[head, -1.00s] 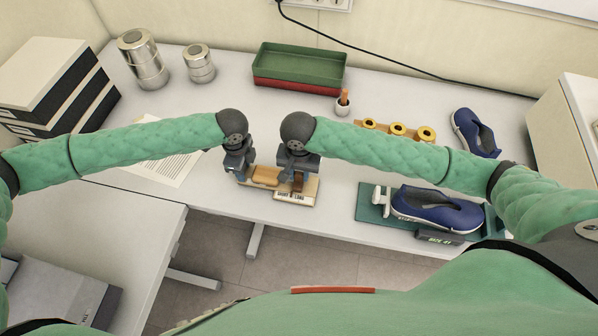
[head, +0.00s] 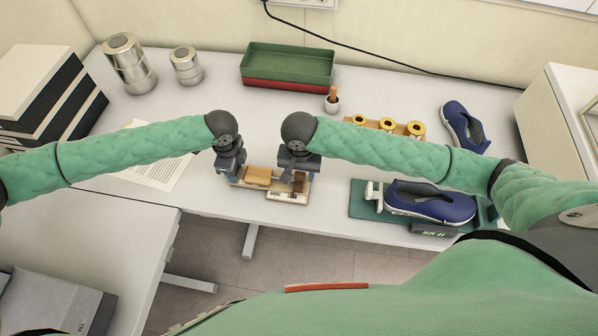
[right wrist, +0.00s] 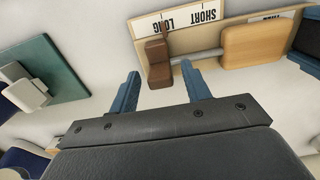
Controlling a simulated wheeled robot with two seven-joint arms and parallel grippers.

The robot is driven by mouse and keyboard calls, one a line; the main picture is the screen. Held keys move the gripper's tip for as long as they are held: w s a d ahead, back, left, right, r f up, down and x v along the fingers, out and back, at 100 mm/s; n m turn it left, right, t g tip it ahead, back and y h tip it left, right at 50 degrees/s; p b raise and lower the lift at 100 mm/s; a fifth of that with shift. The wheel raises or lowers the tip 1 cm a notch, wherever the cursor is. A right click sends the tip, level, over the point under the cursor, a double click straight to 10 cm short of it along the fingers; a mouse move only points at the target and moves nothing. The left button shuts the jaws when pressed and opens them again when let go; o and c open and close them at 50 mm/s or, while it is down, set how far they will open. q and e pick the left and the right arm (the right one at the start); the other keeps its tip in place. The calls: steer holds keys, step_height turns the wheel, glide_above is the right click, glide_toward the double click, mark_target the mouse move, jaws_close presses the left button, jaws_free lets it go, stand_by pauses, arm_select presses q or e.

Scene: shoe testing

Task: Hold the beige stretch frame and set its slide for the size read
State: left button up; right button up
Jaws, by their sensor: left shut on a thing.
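The beige stretch frame (head: 275,198) is at the table's front edge, with a light wooden block (head: 258,176) and a dark brown slide (head: 300,183). My left gripper (head: 229,172) is shut on the frame's left end. My right gripper (head: 298,174) hangs over the slide. The right wrist view shows its fingers (right wrist: 160,72) open and apart, with the slide just beyond the fingertips.
A blue shoe (head: 430,201) lies on a teal fixture (head: 362,205) at the right; its small display (head: 432,230) is hard to read. Behind are a wooden rack with gold rings (head: 388,124), another blue shoe (head: 462,125) and a green-red tray (head: 287,68). A paper sheet (head: 150,172) lies left.

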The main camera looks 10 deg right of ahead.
mark_target(300, 173)
step_height(300, 173, up, 12)
stand_by(0.8)
arm_select(q)
steer(key=o, duration=1.2)
steer(key=shift+c, duration=0.2)
